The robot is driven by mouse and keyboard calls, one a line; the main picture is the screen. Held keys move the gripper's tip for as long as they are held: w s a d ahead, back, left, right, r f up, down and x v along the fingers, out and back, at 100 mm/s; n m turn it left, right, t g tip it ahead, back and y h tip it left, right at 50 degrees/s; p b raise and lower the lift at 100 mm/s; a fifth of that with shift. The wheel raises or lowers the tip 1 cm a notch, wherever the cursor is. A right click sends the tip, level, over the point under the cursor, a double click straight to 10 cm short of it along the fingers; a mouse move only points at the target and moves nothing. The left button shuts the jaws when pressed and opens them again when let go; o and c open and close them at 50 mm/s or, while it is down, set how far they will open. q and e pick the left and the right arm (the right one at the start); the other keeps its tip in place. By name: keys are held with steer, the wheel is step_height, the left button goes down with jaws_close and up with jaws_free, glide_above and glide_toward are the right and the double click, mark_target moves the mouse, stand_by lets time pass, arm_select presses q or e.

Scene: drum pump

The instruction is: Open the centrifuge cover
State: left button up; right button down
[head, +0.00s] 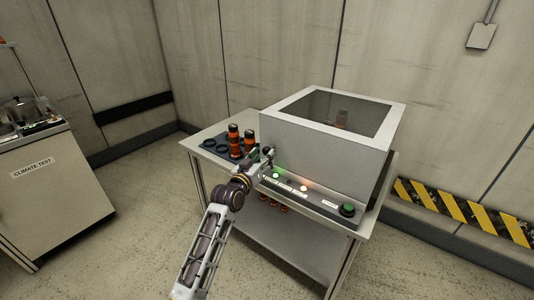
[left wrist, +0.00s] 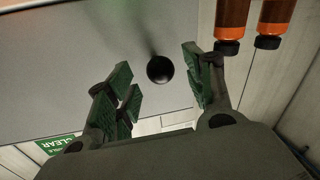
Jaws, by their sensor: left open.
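The centrifuge (head: 325,150) is a grey box on a table, and its cover (head: 284,105) is down, with a dark window in a pale frame. My left gripper (head: 268,156) is at the left part of the box's front face. In the left wrist view a round black knob (left wrist: 160,69) stands out from a grey panel. The open fingers of my left gripper (left wrist: 157,58) are on either side of the knob, with a gap to each finger. In the head view the gripper hides the knob. My right gripper is not in view.
Orange bottles with black caps (head: 234,134) stand in a dark rack (head: 209,144) just left of the box. A control strip with lit lamps (head: 303,187) and a green button (head: 347,209) runs along the front. A climate test cabinet (head: 45,185) stands far left.

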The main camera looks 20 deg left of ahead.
mark_target(265, 154)
arm_select(q)
steer(key=shift+w+d, duration=0.2)
steer(key=shift+w, duration=1.15)
steer(key=shift+w+d, duration=0.1)
steer(key=shift+w, duration=0.5)
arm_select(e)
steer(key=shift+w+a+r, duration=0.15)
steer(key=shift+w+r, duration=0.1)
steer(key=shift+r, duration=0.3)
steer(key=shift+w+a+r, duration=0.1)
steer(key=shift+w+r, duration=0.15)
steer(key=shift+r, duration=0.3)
arm_select(q)
jaws_close()
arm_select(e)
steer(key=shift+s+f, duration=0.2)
